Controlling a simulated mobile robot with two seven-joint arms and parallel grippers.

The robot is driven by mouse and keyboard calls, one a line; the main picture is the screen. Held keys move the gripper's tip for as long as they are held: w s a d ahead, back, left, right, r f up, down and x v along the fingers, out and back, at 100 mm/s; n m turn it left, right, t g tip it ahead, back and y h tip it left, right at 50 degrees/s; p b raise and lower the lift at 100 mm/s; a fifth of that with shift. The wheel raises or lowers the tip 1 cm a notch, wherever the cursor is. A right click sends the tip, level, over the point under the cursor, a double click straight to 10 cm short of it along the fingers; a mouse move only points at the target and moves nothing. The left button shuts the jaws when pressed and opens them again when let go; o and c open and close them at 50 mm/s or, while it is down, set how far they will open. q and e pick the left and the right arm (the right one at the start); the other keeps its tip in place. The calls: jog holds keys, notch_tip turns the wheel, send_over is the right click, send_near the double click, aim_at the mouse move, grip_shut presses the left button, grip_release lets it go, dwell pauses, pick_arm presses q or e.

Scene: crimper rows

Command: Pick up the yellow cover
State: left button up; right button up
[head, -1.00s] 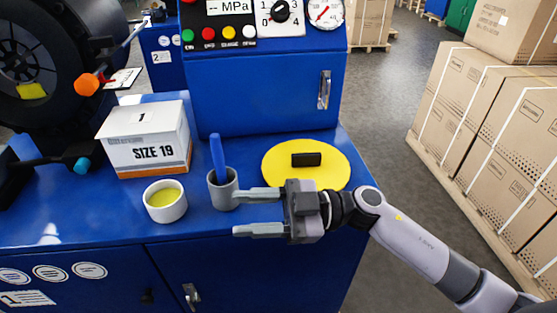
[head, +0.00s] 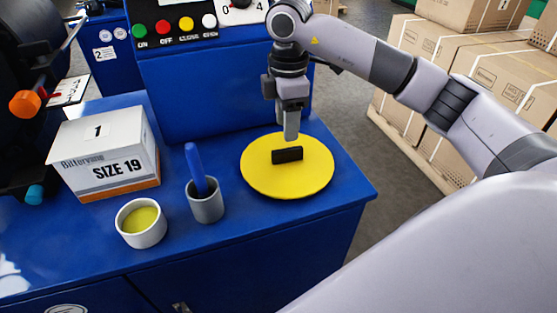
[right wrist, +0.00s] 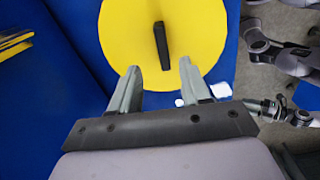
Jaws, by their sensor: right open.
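The yellow cover (head: 262,177) is a flat round disc lying on the blue bench top, with a black bar handle (head: 287,155) standing at its middle. My right gripper (head: 291,137) points down above the far part of the cover, just behind the handle in the head view. In the right wrist view the two fingers (right wrist: 157,78) are apart, with nothing between them. The handle (right wrist: 161,45) shows beyond the fingertips, roughly in line with the gap, and the cover (right wrist: 120,30) spreads under it. My left gripper is not in view.
Left of the cover on the blue bench (head: 235,225) stand a grey cup (head: 207,207) with a blue stick, a white tub (head: 141,224) of yellow stuff and a SIZE 19 box (head: 108,160). A blue control cabinet (head: 205,95) rises behind. Cartons (head: 480,75) stand at right.

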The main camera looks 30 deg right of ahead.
aim_at(287, 149)
jog(key=f, duration=0.3)
jog(key=f+p, duration=0.1)
jog(key=f, duration=0.2)
jog(key=shift+s+f, duration=0.2)
jog(key=shift+f, duration=0.05)
jog(key=shift+c, duration=0.3)
grip_shut()
